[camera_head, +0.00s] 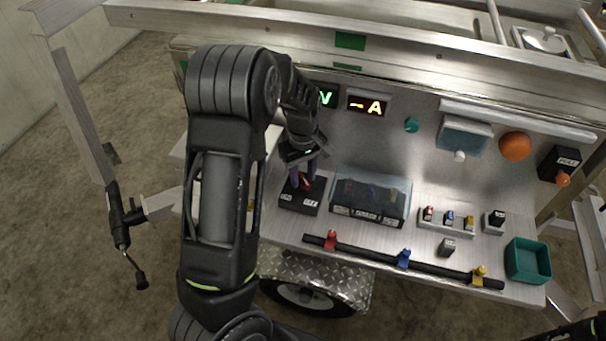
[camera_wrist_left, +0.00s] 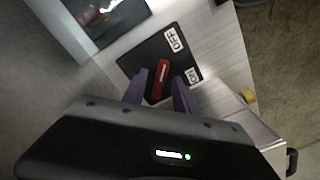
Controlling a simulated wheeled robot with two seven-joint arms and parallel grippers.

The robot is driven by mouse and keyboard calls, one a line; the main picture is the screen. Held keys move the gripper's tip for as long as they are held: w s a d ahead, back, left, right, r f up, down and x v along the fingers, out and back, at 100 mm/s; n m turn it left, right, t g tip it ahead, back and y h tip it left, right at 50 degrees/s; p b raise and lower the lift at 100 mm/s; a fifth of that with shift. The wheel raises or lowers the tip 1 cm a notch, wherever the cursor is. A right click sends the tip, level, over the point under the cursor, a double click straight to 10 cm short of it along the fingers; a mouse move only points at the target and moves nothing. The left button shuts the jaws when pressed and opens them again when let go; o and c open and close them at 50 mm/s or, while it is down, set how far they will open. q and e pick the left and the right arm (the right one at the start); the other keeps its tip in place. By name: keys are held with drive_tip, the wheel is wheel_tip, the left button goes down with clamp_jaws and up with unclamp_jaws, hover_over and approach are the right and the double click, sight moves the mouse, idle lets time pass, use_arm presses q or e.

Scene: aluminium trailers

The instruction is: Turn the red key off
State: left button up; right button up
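The red key (camera_wrist_left: 160,78) sits on a black switch box (camera_wrist_left: 150,55) with white OFF and ON labels at the right in the left wrist view. In the head view the box (camera_head: 300,206) stands on the metal counter, with the key (camera_head: 306,182) partly hidden. My left gripper (camera_wrist_left: 161,75) reaches down over the box, with its two purple fingers on either side of the key. Gaps show between the fingers and the key. The left gripper also shows in the head view (camera_head: 305,174).
A clear-lidded case (camera_head: 369,196) stands right of the switch box. A black bar (camera_head: 375,257) with red, blue and yellow clips lies along the counter's front. Two lit displays (camera_head: 367,104) are on the back panel. A teal bin (camera_head: 528,261) sits at the right end.

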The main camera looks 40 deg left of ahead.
sight(303, 178)
use_arm(q)
wheel_tip(303, 178, up, 8)
drive_tip(key=shift+f, duration=0.1)
idle(0.4)
idle(0.4)
